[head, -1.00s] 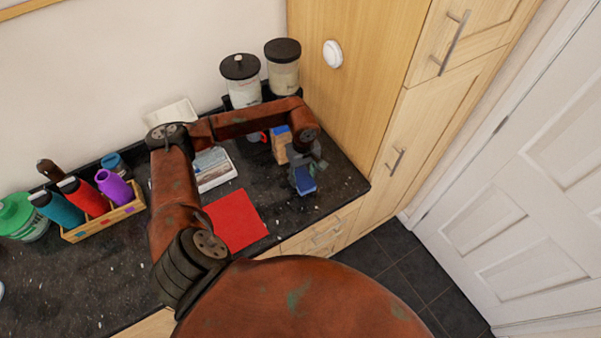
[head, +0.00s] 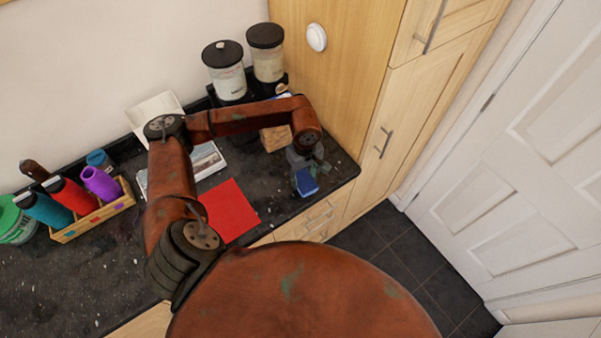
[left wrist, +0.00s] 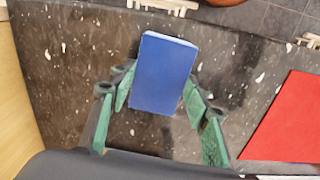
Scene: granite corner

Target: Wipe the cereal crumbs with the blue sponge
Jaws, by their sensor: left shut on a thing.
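My left gripper (head: 305,168) is shut on the blue sponge (head: 307,182) near the right front corner of the dark speckled counter. In the left wrist view the sponge (left wrist: 165,72) sits between the green-padded fingers (left wrist: 158,98), its broad blue face toward the camera. I cannot tell whether its underside touches the counter. Small pale flecks (left wrist: 228,75) lie around it; crumbs are hard to tell from the stone's own speckles. My right gripper is not in view.
A red cloth or mat (head: 229,210) lies left of the sponge. A wooden block (head: 275,138) is behind the gripper, partly hidden by my arm. Two lidded jars (head: 225,75) stand at the back. A bottle crate (head: 95,220) is at left. The counter's front edge is close.

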